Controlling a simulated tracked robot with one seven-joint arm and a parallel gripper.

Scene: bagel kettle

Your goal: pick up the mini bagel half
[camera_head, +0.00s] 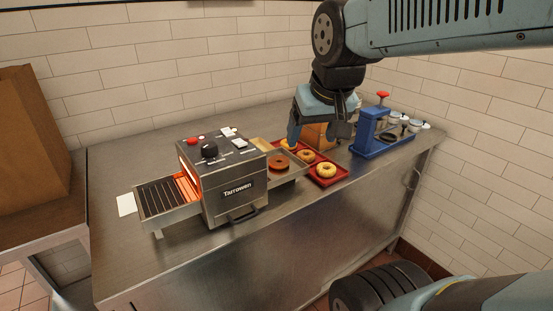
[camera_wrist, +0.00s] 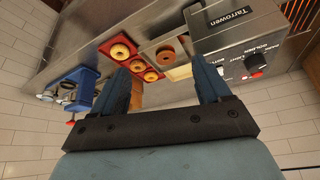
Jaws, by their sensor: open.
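A toasted brown bagel half (camera_head: 278,163) lies cut side unclear on the toaster's right-hand tray; it also shows in the wrist view (camera_wrist: 165,54). Several paler bagel pieces lie in a row on a red tray (camera_head: 341,176): a near one (camera_head: 326,170), a middle one (camera_head: 307,155) and a far one partly hidden by my gripper. I cannot tell which piece is the mini half. My gripper (camera_wrist: 162,72) is open and empty, hanging above the far end of the red tray. In the wrist view the bagel pieces appear beyond and between its blue fingers.
The conveyor toaster (camera_head: 225,190) stands left of the red tray, its left rack (camera_head: 165,198) glowing near the mouth. A blue stand (camera_head: 370,135) with small jars is at the right. A wooden block sits behind the red tray. The steel counter's front strip is clear.

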